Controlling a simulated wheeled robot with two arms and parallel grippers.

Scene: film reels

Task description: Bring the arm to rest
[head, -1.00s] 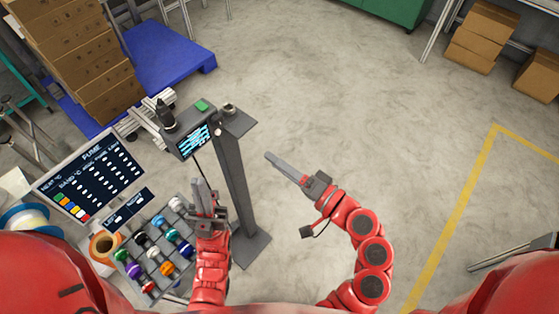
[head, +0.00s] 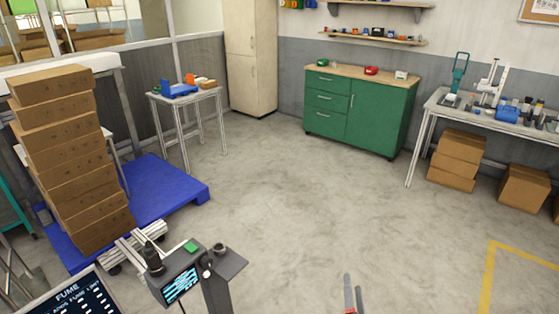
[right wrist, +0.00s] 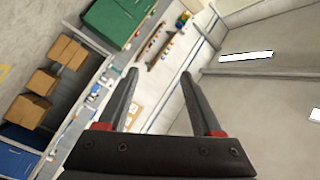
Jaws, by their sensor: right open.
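My right gripper (head: 354,297) shows only by its fingertips at the bottom edge of the head view, over bare floor. In the right wrist view its two dark fingers (right wrist: 160,92) stand apart with nothing between them, so it is open and empty. My left gripper and arm are outside the head view.
A dark post with a small screen (head: 181,284) stands at the lower left. Stacked boxes (head: 75,165) rest on a blue pallet (head: 165,195). A green cabinet (head: 358,112) and a workbench (head: 440,103) stand at the back. The middle floor is clear.

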